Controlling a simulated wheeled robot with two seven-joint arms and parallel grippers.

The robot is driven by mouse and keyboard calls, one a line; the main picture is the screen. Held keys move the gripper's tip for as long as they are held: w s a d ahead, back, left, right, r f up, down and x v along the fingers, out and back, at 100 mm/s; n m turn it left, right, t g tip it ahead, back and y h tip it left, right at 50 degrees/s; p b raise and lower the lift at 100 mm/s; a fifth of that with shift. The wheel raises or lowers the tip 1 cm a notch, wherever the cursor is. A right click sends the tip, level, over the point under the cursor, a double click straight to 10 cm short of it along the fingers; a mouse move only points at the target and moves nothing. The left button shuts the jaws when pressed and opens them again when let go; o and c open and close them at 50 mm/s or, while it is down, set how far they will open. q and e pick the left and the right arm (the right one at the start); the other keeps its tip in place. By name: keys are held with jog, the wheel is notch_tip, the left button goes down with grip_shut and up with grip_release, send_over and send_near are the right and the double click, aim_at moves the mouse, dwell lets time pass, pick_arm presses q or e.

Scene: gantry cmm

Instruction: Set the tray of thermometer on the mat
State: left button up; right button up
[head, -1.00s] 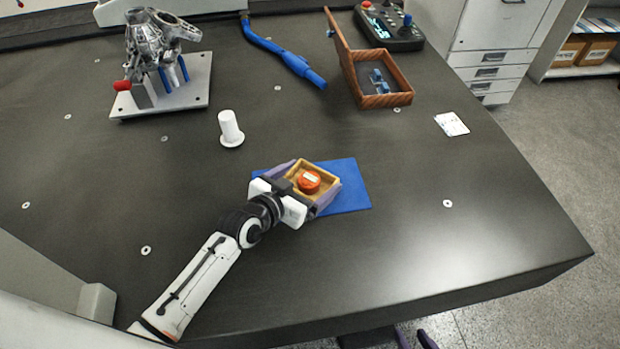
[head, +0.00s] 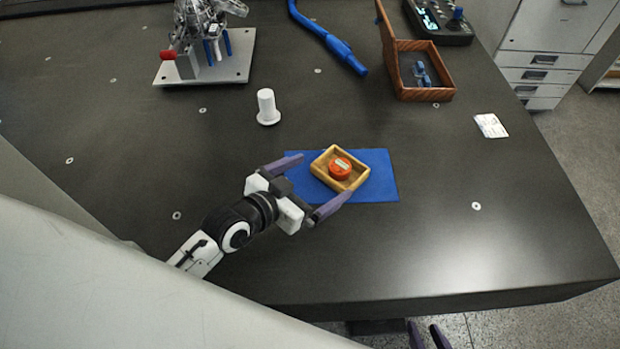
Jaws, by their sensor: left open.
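The tray (head: 358,183) is a small tan, wooden-looking box with low walls. It sits on the blue mat (head: 382,180), with bare mat on both sides. A round orange-red thermometer (head: 341,168) with a pale face lies inside the tray. My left gripper (head: 318,177) is open, with one purple finger at the mat's left edge and the other at its front edge. Its fingers are apart from the tray and hold nothing. Purple fingertips of my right gripper (head: 427,335) show at the bottom edge, below the table; the rest is out of frame.
A white peg-like part (head: 267,108) stands behind the mat. A metal casting on a plate (head: 222,62) is at the back left. A blue tube (head: 327,38), an open wooden box (head: 426,90) and a control box (head: 440,22) lie further back. A white card (head: 491,126) is at right.

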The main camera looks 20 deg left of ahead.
pick_arm(q)
jog(key=shift+v, duration=1.25)
dwell(1.4)
